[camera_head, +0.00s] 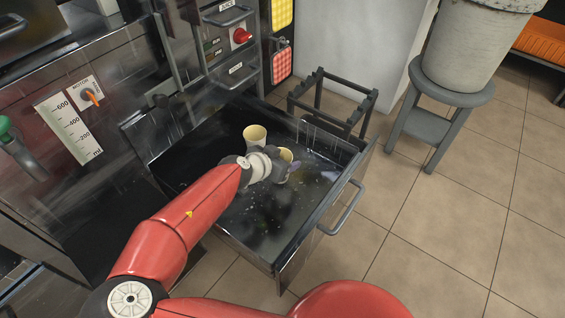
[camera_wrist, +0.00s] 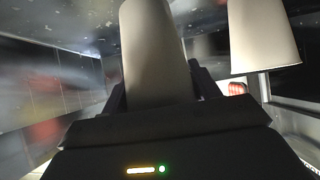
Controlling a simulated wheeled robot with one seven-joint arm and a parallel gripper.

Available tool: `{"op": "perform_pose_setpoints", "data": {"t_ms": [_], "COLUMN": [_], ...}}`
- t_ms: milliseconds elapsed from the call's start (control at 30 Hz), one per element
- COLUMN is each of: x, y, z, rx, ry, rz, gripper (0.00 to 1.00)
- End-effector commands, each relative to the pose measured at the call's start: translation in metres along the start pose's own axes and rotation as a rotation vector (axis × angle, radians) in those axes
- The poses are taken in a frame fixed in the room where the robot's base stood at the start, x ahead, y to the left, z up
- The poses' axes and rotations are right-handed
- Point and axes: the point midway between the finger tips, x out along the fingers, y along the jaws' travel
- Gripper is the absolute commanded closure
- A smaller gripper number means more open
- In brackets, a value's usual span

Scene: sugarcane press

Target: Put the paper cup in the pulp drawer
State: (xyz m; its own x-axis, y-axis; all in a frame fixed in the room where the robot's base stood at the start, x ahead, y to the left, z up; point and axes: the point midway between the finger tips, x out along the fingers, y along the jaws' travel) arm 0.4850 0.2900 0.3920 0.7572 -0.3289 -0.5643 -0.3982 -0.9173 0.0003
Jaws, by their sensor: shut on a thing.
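A large metal drawer (camera_head: 312,232) is pulled open from the dark steel machine; no label on it can be read. My gripper (camera_head: 280,166) is inside the drawer's outline and shut on a pale paper cup (camera_head: 286,156). In the wrist view this held cup (camera_wrist: 148,45) stands between the two dark fingers (camera_wrist: 158,88). A second pale cup (camera_head: 254,134) is in the drawer just behind and left of my gripper, apart from the held one. It also shows at the right in the wrist view (camera_wrist: 263,40). Whether the held cup touches the drawer floor cannot be told.
The drawer floor is dark and wet, with small scattered bits. A dark metal stand (camera_head: 335,98) is close behind the drawer. A grey stool (camera_head: 437,125) with a big bucket (camera_head: 470,50) stands at the right. The tiled floor (camera_head: 440,225) in front is clear.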

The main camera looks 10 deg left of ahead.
Motion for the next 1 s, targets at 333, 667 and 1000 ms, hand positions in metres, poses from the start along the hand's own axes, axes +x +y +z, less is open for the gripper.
{"op": "perform_pose_setpoints", "data": {"t_ms": [333, 667, 1000], "x": [0.0083, 0.0089, 0.0086], "y": [-0.0002, -0.0002, -0.0006], "z": [0.0122, 0.0130, 0.0053], "rx": [-0.001, -0.001, 0.001], "ry": [0.000, 0.000, -0.001], "rz": [-0.001, -0.001, 0.000], "gripper": [0.60, 0.17, 0.17]}}
